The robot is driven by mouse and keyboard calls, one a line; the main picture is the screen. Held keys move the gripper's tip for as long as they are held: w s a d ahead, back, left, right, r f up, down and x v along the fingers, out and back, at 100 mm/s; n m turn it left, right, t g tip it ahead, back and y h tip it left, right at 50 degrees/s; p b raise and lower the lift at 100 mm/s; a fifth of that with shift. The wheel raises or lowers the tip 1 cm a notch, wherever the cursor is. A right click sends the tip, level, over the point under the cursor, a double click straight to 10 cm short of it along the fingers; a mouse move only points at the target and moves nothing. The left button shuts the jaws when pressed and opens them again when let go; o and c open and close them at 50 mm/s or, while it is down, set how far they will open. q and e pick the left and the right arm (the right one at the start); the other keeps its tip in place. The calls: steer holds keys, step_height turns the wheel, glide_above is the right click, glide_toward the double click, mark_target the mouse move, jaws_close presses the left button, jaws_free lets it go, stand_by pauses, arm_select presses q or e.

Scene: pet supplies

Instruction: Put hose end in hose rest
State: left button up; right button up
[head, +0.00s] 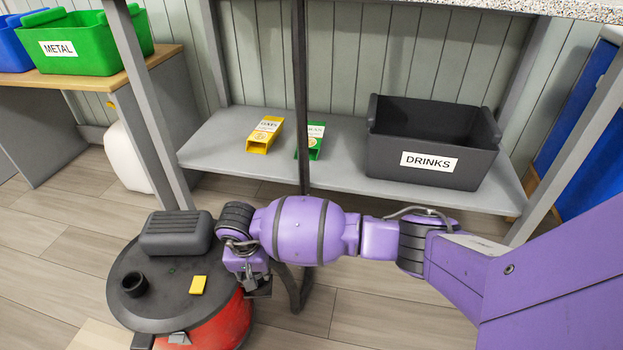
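A red vacuum cleaner (222,328) with a dark grey lid stands on the floor at the lower left. A short black open ring (134,284) stands up on the left part of its lid; it may be the hose rest. A black hose (300,298) loops down to the floor at the right of the vacuum, its upper part hidden behind my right arm. I cannot make out the hose end. My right gripper (258,288) points down over the right edge of the lid. Its fingers are small and dark, so I cannot tell their opening or hold. My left gripper is out of view.
A grey handle block (176,234) and a yellow piece (198,285) sit on the lid. Behind is a low grey shelf (222,160) with yellow and green boxes and a black DRINKS crate (385,160). A table post (300,100) stands behind my arm. Floor at lower right is clear.

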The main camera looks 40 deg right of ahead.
steer(key=shift+s+f+p, duration=0.2)
steer(key=shift+s+p, duration=0.1)
steer(key=r+p, duration=0.1)
steer(key=r, duration=0.3)
steer(key=r+p, duration=0.2)
steer(key=r, duration=0.1)
steer(key=a+r+p, duration=0.1)
steer(key=r, duration=0.3)
steer(key=shift+s+r+p, duration=0.25)
steer(key=shift+r+p, duration=0.05)
steer(key=shift+s+a+r, duration=0.1)
steer(key=shift+a+r, duration=0.05)
steer(key=shift+r, duration=0.35)
